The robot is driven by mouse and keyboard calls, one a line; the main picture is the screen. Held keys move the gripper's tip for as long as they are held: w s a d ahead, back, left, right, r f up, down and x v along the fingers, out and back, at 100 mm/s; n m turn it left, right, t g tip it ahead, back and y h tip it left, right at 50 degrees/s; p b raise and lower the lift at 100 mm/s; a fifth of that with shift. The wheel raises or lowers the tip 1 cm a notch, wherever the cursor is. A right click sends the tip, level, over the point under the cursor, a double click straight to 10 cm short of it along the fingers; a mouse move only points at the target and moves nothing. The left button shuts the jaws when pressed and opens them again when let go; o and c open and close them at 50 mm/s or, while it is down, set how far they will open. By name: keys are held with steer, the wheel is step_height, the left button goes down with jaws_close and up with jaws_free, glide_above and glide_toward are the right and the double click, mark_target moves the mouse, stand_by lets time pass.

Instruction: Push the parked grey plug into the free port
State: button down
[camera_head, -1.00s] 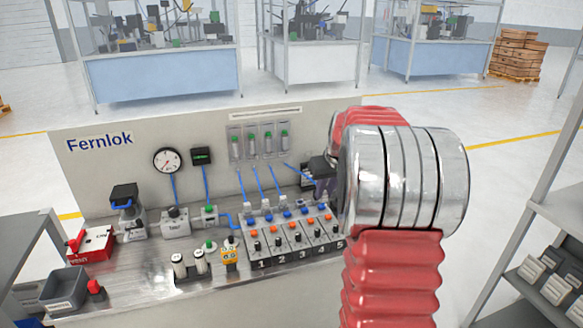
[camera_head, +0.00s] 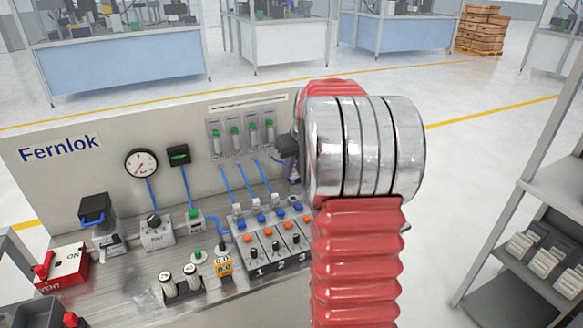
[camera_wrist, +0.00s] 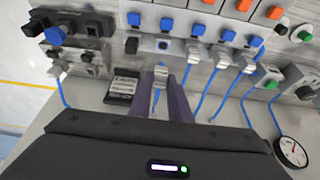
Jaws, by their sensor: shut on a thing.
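In the wrist view, my gripper (camera_wrist: 161,98) reaches in from below with its two dark purple fingers around a grey plug (camera_wrist: 160,76) on a blue hose. The plug points up the picture toward a port (camera_wrist: 163,44) in the valve row. A small gap seems to show between them, but I cannot tell for sure. To its right, other grey plugs (camera_wrist: 191,53) with blue hoses sit at the row. Left of it is another dark port (camera_wrist: 131,45).
Valve blocks (camera_head: 275,245) with orange and blue buttons stand on the bench before the Fernlok panel (camera_head: 105,185). A gauge (camera_head: 141,163), a red vent box (camera_head: 62,268) and a yellow unit (camera_head: 223,264) are left.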

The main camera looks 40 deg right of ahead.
steer(key=shift+f, duration=2.8)
steer(key=shift+s+f, duration=0.1)
steer(key=shift+f, duration=1.05)
steer(key=c, duration=1.6)
jaws_free()
steer(key=shift+o, duration=0.2)
steer(key=shift+r, duration=0.15)
steer(key=shift+r, duration=4.4)
